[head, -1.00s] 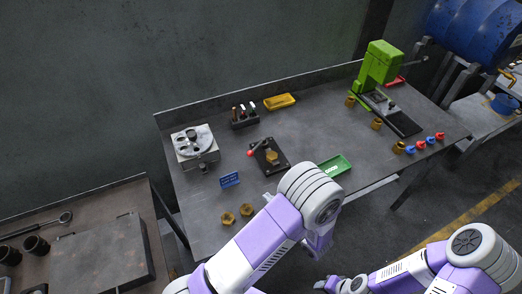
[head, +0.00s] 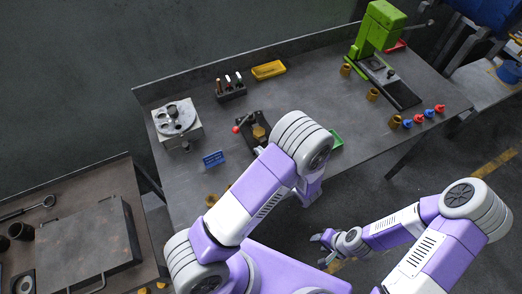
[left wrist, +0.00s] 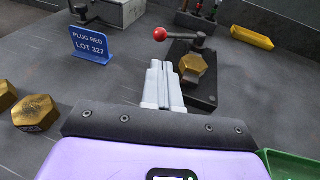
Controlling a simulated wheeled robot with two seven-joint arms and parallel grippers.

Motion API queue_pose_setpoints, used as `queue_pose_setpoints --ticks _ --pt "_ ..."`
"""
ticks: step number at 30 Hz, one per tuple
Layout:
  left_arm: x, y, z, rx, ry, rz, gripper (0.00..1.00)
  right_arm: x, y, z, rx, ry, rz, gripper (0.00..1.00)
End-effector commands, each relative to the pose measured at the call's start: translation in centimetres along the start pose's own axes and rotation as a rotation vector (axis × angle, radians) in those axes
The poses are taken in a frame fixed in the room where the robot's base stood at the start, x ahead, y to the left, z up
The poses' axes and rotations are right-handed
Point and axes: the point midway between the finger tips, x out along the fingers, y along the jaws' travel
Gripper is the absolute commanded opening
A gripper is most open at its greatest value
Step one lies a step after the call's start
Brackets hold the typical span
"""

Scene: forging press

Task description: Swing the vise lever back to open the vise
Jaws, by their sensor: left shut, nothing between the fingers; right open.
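The vise shows in the head view as a dark block (head: 250,119), partly hidden behind my left arm. Its lever ends in a red ball (head: 236,129). In the left wrist view, the lever's red ball (left wrist: 160,34) points left and its dark bar runs right to the pivot. A brass hexagonal piece (left wrist: 190,68) sits at the vise below the bar. My left gripper (left wrist: 164,68) is shut and empty, its fingertips below the red ball and apart from it in the picture. My right gripper (head: 324,240) is open and empty, away from the table.
A blue sign (left wrist: 90,43) reading "PLUG RED LOT 327" stands left of the vise. Brass hex pieces (left wrist: 36,113) lie at left. A green tray (left wrist: 293,164) is at lower right, a yellow tray (head: 268,70) behind. A green press (head: 379,35) stands at back right.

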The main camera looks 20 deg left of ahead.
Motion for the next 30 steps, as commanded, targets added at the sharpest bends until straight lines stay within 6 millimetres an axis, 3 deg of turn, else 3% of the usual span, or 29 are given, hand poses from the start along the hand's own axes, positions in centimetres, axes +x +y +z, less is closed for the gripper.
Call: queue_pose_setpoints --ticks 9,15,21,30 --pt "7.0 0.1 0.0 -0.001 0.0 0.005 0.0 -0.1 -0.1 0.0 0.0 0.0 0.0 0.43" --pt "9.9 0.1 0.0 -0.001 0.0 0.003 0.0 -0.2 -0.1 0.0 0.0 0.0 0.0 0.43" --pt "11.1 0.0 0.0 -0.001 0.0 0.001 0.0 -0.2 -0.1 0.0 0.0 0.0 0.0 0.43" --pt "11.1 0.0 0.0 -0.001 0.0 0.0 0.0 -0.2 -0.1 0.0 0.0 0.0 0.0 0.43"
